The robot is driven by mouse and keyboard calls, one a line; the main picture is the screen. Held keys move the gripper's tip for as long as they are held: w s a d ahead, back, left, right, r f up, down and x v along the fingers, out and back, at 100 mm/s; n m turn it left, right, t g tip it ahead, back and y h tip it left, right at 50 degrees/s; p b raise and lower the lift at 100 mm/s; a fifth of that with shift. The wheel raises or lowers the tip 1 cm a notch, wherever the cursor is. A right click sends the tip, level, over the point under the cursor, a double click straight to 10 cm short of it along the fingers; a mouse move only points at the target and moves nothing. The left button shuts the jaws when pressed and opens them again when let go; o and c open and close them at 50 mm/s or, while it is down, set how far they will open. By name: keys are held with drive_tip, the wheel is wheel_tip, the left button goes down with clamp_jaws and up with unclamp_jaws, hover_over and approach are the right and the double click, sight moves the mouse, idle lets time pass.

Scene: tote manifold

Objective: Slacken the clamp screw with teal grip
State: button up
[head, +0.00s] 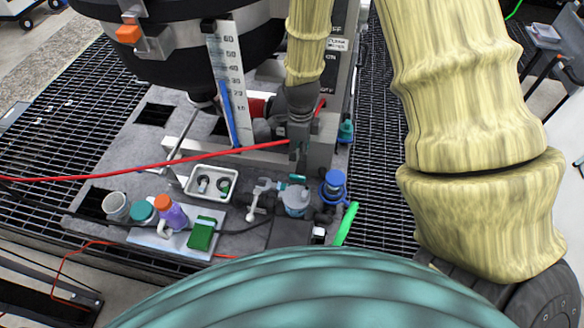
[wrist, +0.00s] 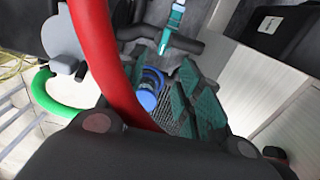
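A teal grip (head: 297,178) shows in the head view above a clear-bowled fitting, left of a blue-capped part (head: 335,185). What looks like the same teal grip (wrist: 170,28) shows at the top of the wrist view, beside a dark pipe. Whether this is the clamp screw I cannot tell for certain. My gripper (head: 300,140) hangs above and behind the fittings, apart from the teal grip.
A red hose (head: 130,170) crosses in front of my gripper and passes close to the wrist camera (wrist: 100,55). A white tray (head: 211,184), bottles and a green block (head: 203,233) stand left of the fittings. A green hose (head: 346,223) is at right. A large dark vessel (head: 165,45) stands behind.

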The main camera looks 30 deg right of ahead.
drive_tip(key=b, duration=0.4)
hover_over(297, 176)
drive_tip(key=shift+f, duration=2.05)
drive_tip(key=shift+f+p, duration=1.7)
drive_tip(key=shift+f, duration=3.65)
clamp_jaws()
